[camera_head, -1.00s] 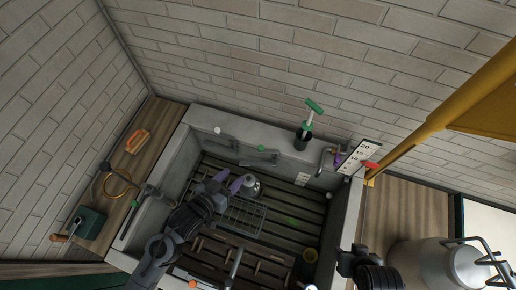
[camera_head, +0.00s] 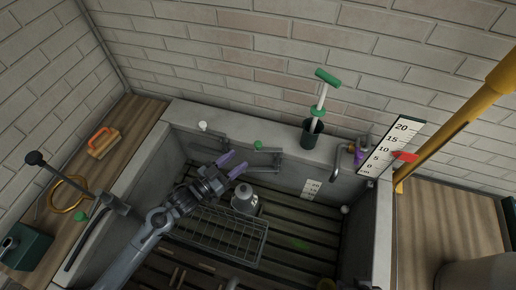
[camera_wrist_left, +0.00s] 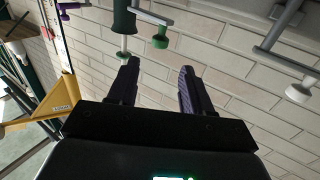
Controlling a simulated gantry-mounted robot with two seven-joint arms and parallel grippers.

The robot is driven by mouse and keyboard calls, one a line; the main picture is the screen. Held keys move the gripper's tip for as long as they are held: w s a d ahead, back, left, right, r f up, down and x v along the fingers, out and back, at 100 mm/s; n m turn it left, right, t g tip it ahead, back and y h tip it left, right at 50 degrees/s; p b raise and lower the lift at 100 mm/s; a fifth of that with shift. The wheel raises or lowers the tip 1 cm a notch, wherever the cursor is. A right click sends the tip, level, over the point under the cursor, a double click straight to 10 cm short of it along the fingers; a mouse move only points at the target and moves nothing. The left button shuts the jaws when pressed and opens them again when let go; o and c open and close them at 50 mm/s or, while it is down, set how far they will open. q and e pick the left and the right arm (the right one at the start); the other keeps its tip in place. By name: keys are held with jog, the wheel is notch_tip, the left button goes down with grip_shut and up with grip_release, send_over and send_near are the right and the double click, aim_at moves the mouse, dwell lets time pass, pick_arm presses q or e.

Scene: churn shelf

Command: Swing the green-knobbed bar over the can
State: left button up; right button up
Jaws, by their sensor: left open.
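A green knob (camera_head: 258,145) sits on the end of a grey bar (camera_head: 263,166) at the sink's back wall. In the left wrist view the green knob (camera_wrist_left: 160,42) hangs from its bar (camera_wrist_left: 150,15), ahead of the gap between my fingers. The grey metal can (camera_head: 245,200) stands on the slatted sink floor, just below my gripper in the head view. My left gripper (camera_head: 239,163) is open and empty, its purple fingertips pointing at the back wall. It also shows in the left wrist view (camera_wrist_left: 160,68). My right gripper is out of view.
A white-knobbed bar (camera_head: 202,127) is at the back wall to the left. A wire rack (camera_head: 225,238) lies in front of the can. A yellow post (camera_head: 445,125) rises at the right.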

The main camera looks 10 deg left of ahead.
aim_at(258, 143)
pick_arm(q)
jog(key=x, duration=1)
jog(key=shift+w+d+b, duration=0.2)
jog(key=shift+w+b, duration=0.05)
jog(key=shift+b, duration=0.05)
grip_shut()
